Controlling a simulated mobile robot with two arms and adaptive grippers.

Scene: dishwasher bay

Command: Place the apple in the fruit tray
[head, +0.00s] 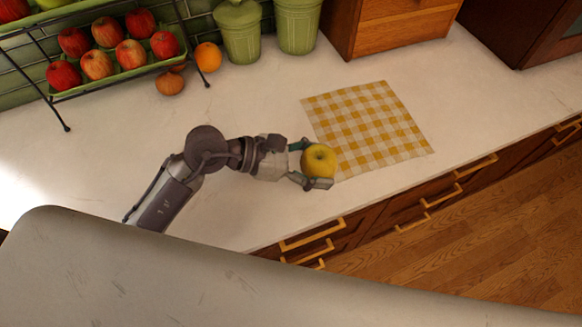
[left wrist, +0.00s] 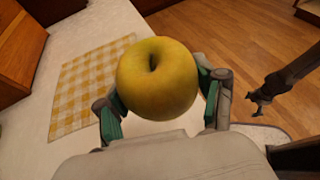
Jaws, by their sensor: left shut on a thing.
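A yellow apple (head: 319,160) is held between the fingers of my left gripper (head: 311,163), over the counter beside the left edge of the checkered cloth. In the left wrist view the apple (left wrist: 157,78) sits between the two green-padded fingers of the left gripper (left wrist: 162,104), with its stem hollow toward the camera. The green fruit tray (head: 120,75) is on the wire rack at the upper left of the head view, with several red apples in it. My right gripper does not show clearly in the head view.
A yellow checkered cloth (head: 368,128) lies on the white counter (head: 250,105). An orange (head: 208,57) and an onion (head: 170,83) lie by the black rack. Green canisters (head: 298,25) and a wooden box (head: 392,25) stand at the back. Drawer handles (head: 312,235) line the counter front.

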